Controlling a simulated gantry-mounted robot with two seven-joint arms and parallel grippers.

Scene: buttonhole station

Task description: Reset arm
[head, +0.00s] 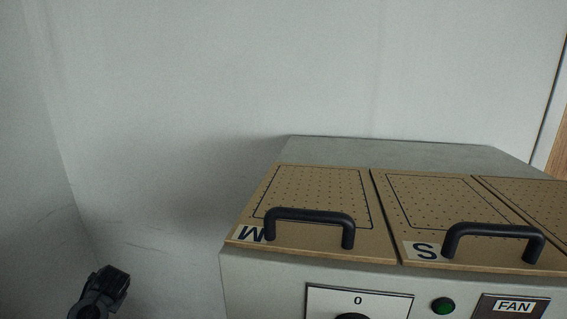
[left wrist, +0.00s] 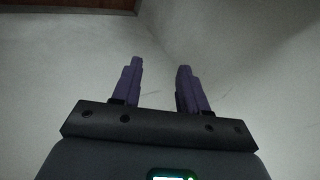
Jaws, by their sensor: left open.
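My left gripper (left wrist: 160,82) shows in the left wrist view with its two purple fingers apart and nothing between them. In the head view, a dark part of my left arm shows at the bottom left, well to the left of the grey machine (head: 262,290); the fingers cannot be made out there. My right gripper is not in either view.
Tan perforated panels with black handles lie on the machine's top, one marked M (head: 310,192) and one marked S (head: 440,200). A green button (head: 443,306), a FAN label (head: 514,307) and a dial plate are on its front. The left side is clear up to the wall.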

